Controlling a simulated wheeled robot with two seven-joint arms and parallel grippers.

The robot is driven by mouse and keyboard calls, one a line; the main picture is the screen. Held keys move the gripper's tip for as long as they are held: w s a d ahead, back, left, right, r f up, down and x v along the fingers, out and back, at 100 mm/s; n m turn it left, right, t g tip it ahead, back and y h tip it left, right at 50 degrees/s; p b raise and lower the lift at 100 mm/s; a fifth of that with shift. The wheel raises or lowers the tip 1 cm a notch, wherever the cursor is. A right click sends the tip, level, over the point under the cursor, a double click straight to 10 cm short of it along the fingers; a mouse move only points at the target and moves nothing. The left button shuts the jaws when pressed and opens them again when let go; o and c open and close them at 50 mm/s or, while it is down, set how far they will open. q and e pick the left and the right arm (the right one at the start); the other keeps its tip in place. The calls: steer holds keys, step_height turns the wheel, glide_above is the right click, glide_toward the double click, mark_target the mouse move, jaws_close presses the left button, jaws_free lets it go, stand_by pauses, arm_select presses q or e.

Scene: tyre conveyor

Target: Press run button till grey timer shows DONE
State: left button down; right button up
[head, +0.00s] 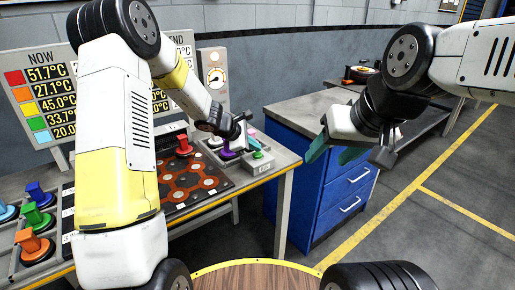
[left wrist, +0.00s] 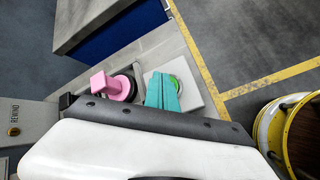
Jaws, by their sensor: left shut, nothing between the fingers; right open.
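A small light-grey box (head: 262,166) with a green round button (head: 258,155) on top stands near the right end of the bench. A small panel shows on its front, too small to read. In the left wrist view the grey box (left wrist: 193,103) lies under my left gripper (left wrist: 163,88), and the green button (left wrist: 177,82) is partly covered by its teal fingers. My left gripper (head: 251,143) is shut and empty, right above or on the button; I cannot tell whether it touches. My right gripper (head: 337,150) is open and empty, away to the right near the blue cabinet.
A pink knob (left wrist: 112,85) stands beside the box. A dark board with a red knob (head: 183,145) lies left of it, with coloured knobs (head: 34,243) at far left. A temperature board (head: 45,95) and gauge (head: 215,76) stand behind. A blue cabinet (head: 335,205) stands right.

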mark_target(255, 154)
arm_select(q)
steer(key=shift+r, duration=0.35)
steer(key=shift+r, duration=2.5)
